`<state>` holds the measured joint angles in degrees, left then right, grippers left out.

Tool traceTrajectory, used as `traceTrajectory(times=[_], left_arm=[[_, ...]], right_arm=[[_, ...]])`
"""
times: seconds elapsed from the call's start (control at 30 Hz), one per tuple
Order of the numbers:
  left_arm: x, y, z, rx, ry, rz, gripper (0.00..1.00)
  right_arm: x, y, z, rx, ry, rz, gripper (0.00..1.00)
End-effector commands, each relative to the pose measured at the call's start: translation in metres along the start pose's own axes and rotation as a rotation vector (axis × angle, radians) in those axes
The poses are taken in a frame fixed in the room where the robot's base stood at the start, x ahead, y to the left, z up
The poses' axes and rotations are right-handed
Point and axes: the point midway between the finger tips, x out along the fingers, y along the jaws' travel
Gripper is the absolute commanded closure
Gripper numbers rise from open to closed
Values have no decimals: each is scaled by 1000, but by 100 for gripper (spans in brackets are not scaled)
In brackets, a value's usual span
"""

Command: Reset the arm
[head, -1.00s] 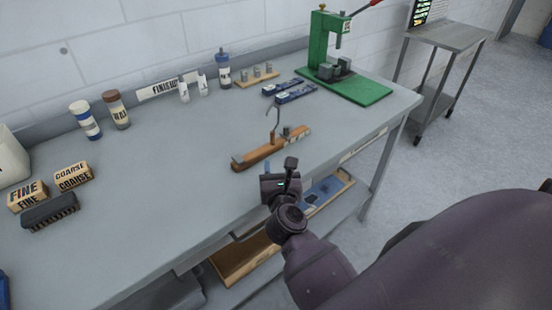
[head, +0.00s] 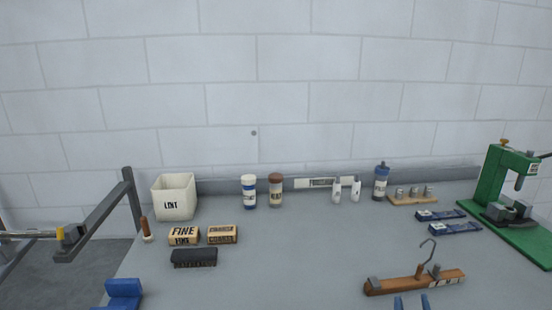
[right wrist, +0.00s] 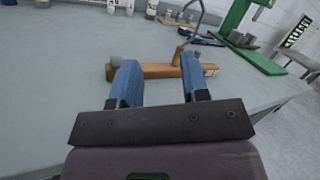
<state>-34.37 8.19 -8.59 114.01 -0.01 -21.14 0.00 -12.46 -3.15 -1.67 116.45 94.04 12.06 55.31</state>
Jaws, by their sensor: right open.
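My right gripper (head: 411,303) shows only its blue fingertips at the bottom edge of the head view, just in front of a wooden bar with a metal hook (head: 415,282). In the right wrist view the two blue fingers (right wrist: 160,72) stand wide apart with nothing between them. The wooden bar (right wrist: 158,71) lies beyond the fingertips on the bench; I cannot tell how close they are. The rest of the right arm is out of the head view.
On the grey bench (head: 290,260) are a LINT box (head: 174,197), FINE (head: 184,235) and COARSE (head: 222,234) blocks, a black brush (head: 194,257) and several bottles at the back. A green press (head: 505,200) stands at right. The bench's middle is clear.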

Motion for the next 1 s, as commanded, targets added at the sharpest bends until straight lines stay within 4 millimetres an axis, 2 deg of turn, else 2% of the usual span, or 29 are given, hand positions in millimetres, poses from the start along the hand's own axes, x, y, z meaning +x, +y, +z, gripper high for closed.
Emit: traceTrajectory(times=[0.1,0.2,0.37,0.5,0.67,0.8,1.0], left_arm=[[0,0,0,0,-1,0,54],[0,0,1,0,-2,0,54],[-1,0,1,-1,-2,0,54],[-1,0,1,-1,-2,0,54],[-1,0,1,-1,-2,-1,54],[-1,0,1,-1,-2,0,54],[-1,0,1,-1,-2,0,54]], right_arm=[[-16,12,23,-286,-142,132,58],[-33,26,35,-533,-252,249,58],[-66,50,38,-925,-408,450,58],[-100,65,24,-1257,-523,646,58],[-140,67,-3,-1609,-630,901,58],[-175,53,-32,-1872,-695,1152,58],[-209,26,-58,-2083,-729,1435,58]])
